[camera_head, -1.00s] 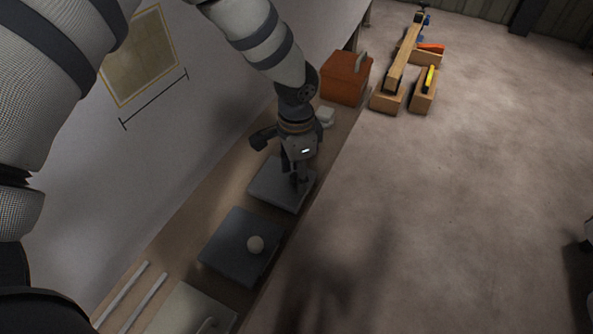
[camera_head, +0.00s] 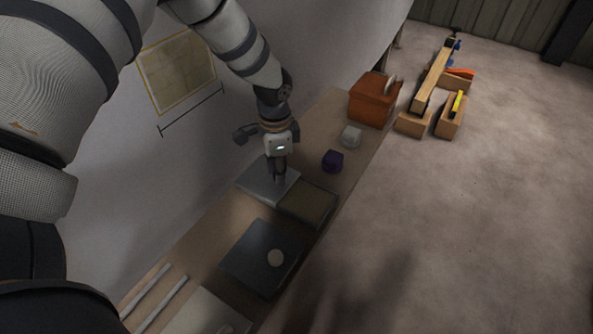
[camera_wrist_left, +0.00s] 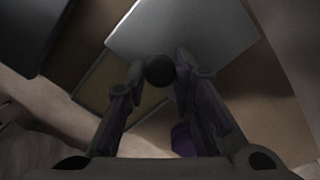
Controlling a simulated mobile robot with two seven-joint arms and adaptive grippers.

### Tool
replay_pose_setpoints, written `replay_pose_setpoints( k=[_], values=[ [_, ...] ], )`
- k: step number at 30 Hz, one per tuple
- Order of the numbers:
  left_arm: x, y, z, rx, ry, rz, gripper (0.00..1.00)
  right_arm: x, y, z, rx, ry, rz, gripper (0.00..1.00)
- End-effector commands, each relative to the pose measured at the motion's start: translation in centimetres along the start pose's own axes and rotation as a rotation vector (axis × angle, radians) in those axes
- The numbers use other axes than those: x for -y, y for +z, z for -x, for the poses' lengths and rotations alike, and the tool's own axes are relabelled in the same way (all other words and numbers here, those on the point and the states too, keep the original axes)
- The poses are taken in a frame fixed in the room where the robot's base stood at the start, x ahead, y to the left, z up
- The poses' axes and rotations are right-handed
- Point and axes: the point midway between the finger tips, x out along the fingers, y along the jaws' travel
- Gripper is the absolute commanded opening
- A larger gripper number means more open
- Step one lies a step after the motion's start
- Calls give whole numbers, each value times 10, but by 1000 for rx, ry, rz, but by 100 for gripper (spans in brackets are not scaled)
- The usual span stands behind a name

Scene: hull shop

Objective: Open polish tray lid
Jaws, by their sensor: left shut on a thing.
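My left gripper (camera_head: 278,178) is shut on the dark knob (camera_wrist_left: 160,70) of a flat grey lid (camera_head: 258,184). The lid also shows in the left wrist view (camera_wrist_left: 200,30), at the top. The lid sits to the left of an uncovered shallow tray (camera_head: 310,204) with a brownish inside, overlapping its edge in the picture. The tray shows in the left wrist view (camera_wrist_left: 112,85), partly behind the lid and fingers. I cannot tell whether the lid touches the bench or hangs just above it. My right gripper is not in view.
A purple block (camera_head: 332,161), a pale block (camera_head: 350,136) and an orange-brown box (camera_head: 372,100) stand farther along. The wall is close on the left.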

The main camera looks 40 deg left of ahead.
Motion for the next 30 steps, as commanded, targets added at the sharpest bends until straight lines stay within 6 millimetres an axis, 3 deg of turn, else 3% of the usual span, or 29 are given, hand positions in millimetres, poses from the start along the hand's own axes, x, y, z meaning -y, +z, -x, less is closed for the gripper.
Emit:
replay_pose_setpoints(
  k=[9,10,12,13,23,30],
  values=[
    [2,2,-1,0,0,-1,0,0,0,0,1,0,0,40],
    [2,2,-1,0,0,-2,26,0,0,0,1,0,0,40],
    [2,2,-1,0,0,-1,41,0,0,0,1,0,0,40],
    [2,2,-1,0,0,-1,44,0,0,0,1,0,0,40],
    [2,1,6,-2,-1,-1,44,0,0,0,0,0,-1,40],
    [3,1,66,-5,-4,-1,44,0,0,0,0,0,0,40]
  ],
)
